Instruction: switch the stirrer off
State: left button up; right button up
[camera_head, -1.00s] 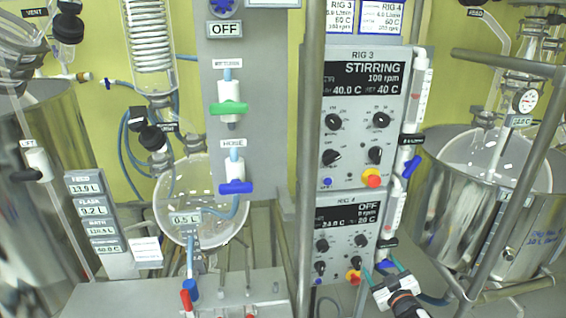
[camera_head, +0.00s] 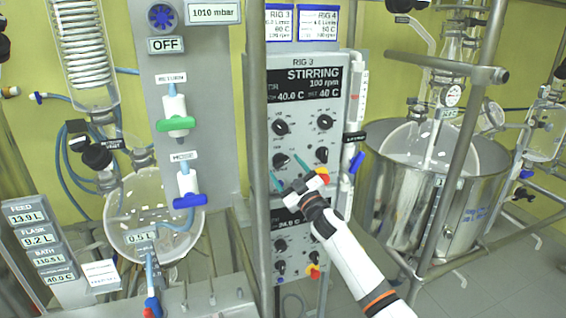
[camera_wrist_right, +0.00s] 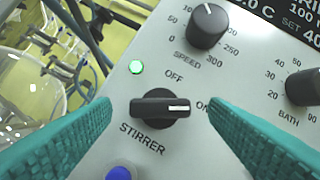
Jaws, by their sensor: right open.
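The black stirrer knob (camera_wrist_right: 160,107) sits between my right gripper's fingers in the right wrist view. Its white mark points right, toward ON, with OFF printed above it. A green lamp (camera_wrist_right: 136,67) glows beside it. My right gripper (camera_head: 287,170) is open, its teal fingertips at the RIG 3 panel (camera_head: 345,110) around the knob, which also shows in the head view (camera_head: 281,160). I cannot tell whether the fingers touch it. The RIG 3 display (camera_head: 304,83) reads STIRRING, 100 rpm. My left gripper is out of view.
The speed knob (camera_wrist_right: 207,27) is just above the stirrer knob, and the bath knob (camera_wrist_right: 303,87) is to its right. A blue button (camera_wrist_right: 121,173) is below. A vertical pole (camera_head: 257,200) stands close left of the panel. The RIG 4 panel is partly behind my arm.

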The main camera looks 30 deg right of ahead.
aim_at(281, 162)
jog(key=shift+x, duration=1.2)
jog(key=shift+c, duration=0.6)
jog(key=c, duration=0.9)
